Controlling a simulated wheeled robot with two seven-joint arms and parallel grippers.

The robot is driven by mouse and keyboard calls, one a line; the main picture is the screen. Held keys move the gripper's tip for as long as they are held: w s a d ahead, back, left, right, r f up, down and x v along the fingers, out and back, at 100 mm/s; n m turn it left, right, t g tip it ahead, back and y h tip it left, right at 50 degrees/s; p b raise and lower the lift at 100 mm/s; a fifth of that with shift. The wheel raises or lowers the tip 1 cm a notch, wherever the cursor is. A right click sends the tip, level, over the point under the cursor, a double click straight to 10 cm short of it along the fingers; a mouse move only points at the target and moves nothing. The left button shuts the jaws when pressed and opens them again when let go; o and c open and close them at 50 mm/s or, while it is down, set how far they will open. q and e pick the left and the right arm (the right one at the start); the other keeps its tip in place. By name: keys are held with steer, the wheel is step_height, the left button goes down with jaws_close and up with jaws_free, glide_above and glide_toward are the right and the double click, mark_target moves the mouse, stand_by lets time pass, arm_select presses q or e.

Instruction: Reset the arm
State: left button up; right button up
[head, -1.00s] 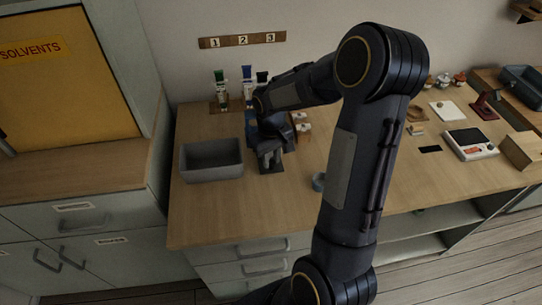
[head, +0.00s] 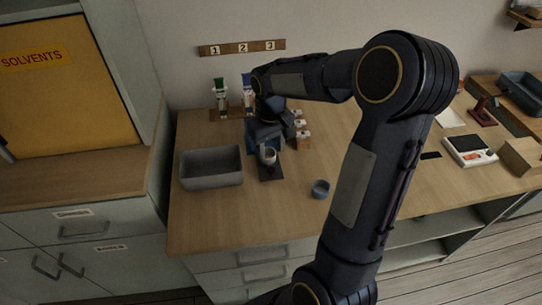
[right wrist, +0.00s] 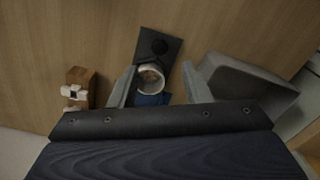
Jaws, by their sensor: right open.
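My right arm crosses the middle of the head view. Its right gripper (head: 267,143) is over the bench near the back wall, partly hidden by its own wrist. In the right wrist view the right gripper (right wrist: 160,73) is open, with its two fingers apart. A small white-rimmed cup (right wrist: 150,78) shows between the fingers, with no visible grip on it. The cup (head: 269,155) stands by a dark square pad (head: 271,174), which also shows in the right wrist view (right wrist: 158,47). My left gripper is not in view.
A grey bin (head: 211,168) stands left of the pad. A small blue-grey cup (head: 320,188) is to the right. A wooden block with white pieces (right wrist: 78,88) is close by. A scale (head: 470,150) stands further right.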

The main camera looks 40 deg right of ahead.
steer(key=shift+r, duration=0.4)
steer(key=s+a+r+t+y, duration=0.2)
steer(key=s+a, duration=0.5)
steer(key=s, duration=0.2)
steer(key=s+a+r+t+y, duration=0.1)
steer(key=s+a+r+t, duration=0.2)
steer(key=s+a, duration=0.4)
steer(key=shift+s+a+r+m+t+y, duration=0.2)
steer(key=shift+s+a+m+t+y, duration=0.15)
steer(key=shift+s, duration=0.65)
